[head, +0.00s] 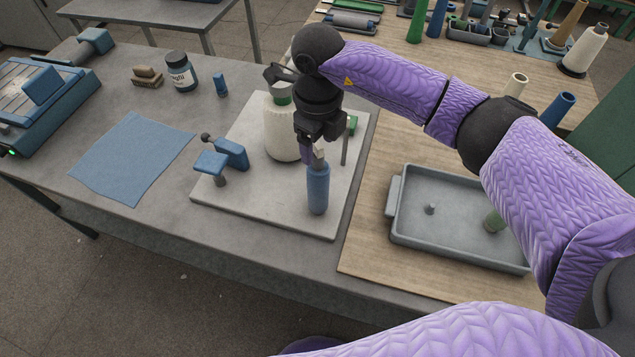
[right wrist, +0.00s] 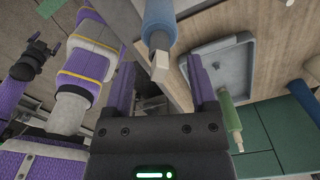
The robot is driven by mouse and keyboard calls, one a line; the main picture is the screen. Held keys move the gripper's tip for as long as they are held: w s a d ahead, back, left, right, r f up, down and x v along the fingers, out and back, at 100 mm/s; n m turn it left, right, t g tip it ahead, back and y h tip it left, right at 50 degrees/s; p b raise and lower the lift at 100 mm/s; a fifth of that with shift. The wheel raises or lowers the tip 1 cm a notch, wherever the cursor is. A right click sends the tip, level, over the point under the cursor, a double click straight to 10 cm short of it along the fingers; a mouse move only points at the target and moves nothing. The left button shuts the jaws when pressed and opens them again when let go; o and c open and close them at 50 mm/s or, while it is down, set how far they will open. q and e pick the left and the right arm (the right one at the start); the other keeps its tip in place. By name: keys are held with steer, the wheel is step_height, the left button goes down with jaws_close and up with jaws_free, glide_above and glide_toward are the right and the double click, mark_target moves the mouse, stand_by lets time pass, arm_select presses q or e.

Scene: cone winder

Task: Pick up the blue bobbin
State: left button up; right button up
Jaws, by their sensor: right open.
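The blue bobbin (head: 318,190) stands upright near the front edge of the pale board (head: 265,217) in the head view. My right gripper (head: 314,155) is open above it, at its top end. In the right wrist view the blue bobbin (right wrist: 160,22) comes in from the top, and its pale tip lies between the two purple fingers of the right gripper (right wrist: 162,88), with gaps on both sides. The head view does not show my left gripper. Dark end parts of a purple arm at the left of the wrist view may be the left gripper; its jaws are unclear.
A cream cone (head: 281,130) stands just behind the right gripper, with a thin grey post (head: 345,145) beside it. A blue clamp-like fixture (head: 222,160) is on the board's left. A grey tray (head: 450,252) lies to the right. Another blue bobbin (head: 557,111) stands farther right.

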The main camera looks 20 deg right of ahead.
mark_target(318, 157)
step_height(318, 157, down, 4)
steer(key=shift+r, duration=0.15)
jaws_close()
